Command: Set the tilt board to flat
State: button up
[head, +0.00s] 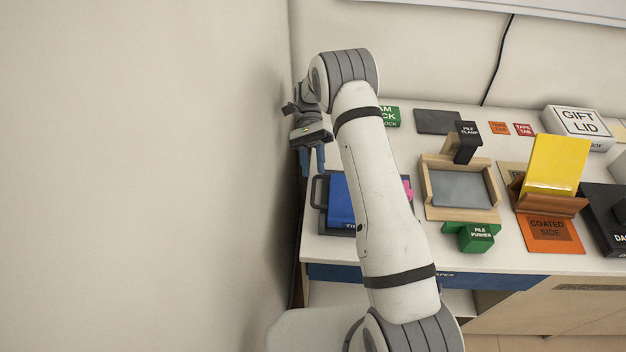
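A blue board (341,202), probably the tilt board, shows at the left end of the table, in a dark frame with a handle on its left side. Its label is mostly cut off by my arm, and its right part is hidden, so I cannot tell its tilt for sure. A small pink piece (408,190) shows just past my arm on the right. My gripper (312,167) points down above and behind the board's left back corner. Its two blue-grey fingers are apart with nothing seen between them.
The wall stands close to the left of my gripper. Right of my arm are a wooden tray (484,214) with a black pile clamp (467,142), a green pile pusher (476,238), a yellow panel (556,165) on a brown stand, and a gift lid box (578,123).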

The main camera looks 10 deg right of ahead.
jog(key=shift+w+r+p, duration=0.4)
jog(key=shift+w+p, duration=0.1)
jog(key=shift+p, duration=0.2)
jog(key=shift+w+p, duration=0.45)
jog(key=shift+w, duration=0.2)
